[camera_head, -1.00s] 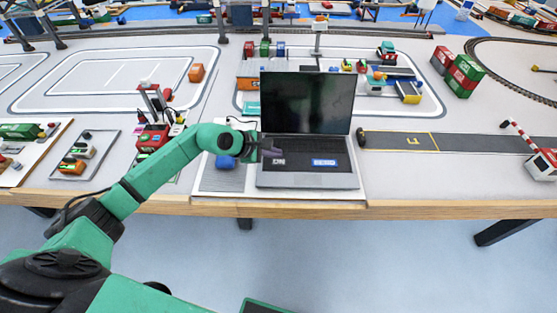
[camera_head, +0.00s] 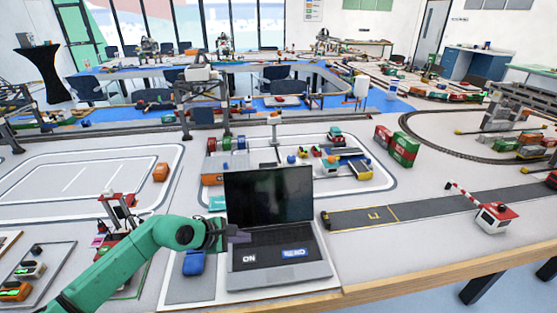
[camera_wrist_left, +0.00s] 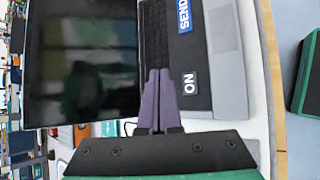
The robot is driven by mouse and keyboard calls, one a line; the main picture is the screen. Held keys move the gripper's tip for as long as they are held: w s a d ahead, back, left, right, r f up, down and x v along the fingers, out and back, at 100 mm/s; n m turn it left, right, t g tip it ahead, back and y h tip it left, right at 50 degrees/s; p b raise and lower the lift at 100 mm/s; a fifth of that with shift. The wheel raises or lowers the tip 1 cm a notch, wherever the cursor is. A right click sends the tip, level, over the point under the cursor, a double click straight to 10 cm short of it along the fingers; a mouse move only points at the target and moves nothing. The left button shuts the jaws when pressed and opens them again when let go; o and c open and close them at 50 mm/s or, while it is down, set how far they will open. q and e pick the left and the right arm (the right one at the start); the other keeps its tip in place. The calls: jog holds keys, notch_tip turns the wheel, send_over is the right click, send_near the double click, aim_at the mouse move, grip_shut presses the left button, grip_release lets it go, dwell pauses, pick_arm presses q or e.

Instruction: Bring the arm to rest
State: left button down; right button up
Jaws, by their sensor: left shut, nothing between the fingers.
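My left arm, green, comes in from the lower left in the head view. Its left gripper (camera_head: 243,237) is over the left side of an open laptop (camera_head: 272,221). In the left wrist view the purple fingers (camera_wrist_left: 157,100) are closed together with nothing between them. They point over the laptop's keyboard, beside a label "ON" (camera_wrist_left: 190,83) and near a blue label "SEND" (camera_wrist_left: 184,16). Whether the fingertips touch the laptop I cannot tell. My right gripper is in no view.
A blue object (camera_head: 194,263) lies just left of the laptop. A white and red barrier box (camera_head: 494,217) stands at the right. Red and green containers (camera_head: 404,150) stand behind. The table's wooden front edge (camera_head: 440,274) runs across below.

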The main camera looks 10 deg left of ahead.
pick_arm(q)
jog(key=d+r+n+t+h, duration=0.6)
jog(key=d+r+n, duration=0.3)
jog(key=r, duration=0.4)
jog(key=a+r+n+t+y, duration=0.2)
jog(key=a+r+n+t, duration=0.15)
jog(key=n, duration=0.55)
jog(key=s+a+f+n+g+y, duration=0.1)
jog(key=s+a+f+n+y, duration=0.1)
jog(key=a+f+n+y, duration=0.75)
jog(key=s+a+n+g+y, duration=0.2)
jog(key=s+a+n+y, duration=0.3)
jog(key=n, duration=0.9)
jog(key=s+f+n+g+h, duration=0.5)
jog(key=s+f+n+g, duration=0.5)
jog(key=s+f, duration=0.55)
jog(key=s+f+g, duration=0.1)
jog(key=s+f, duration=0.1)
jog(key=f, duration=1)
jog(key=s+f, duration=0.2)
jog(key=f, duration=1.1)
jog(key=s+a+f+g, duration=0.1)
jog(key=s+a+f, duration=0.1)
jog(key=s+f, duration=1)
jog(key=s+m, duration=0.1)
jog(key=s, duration=0.2)
jog(key=shift+s, duration=0.35)
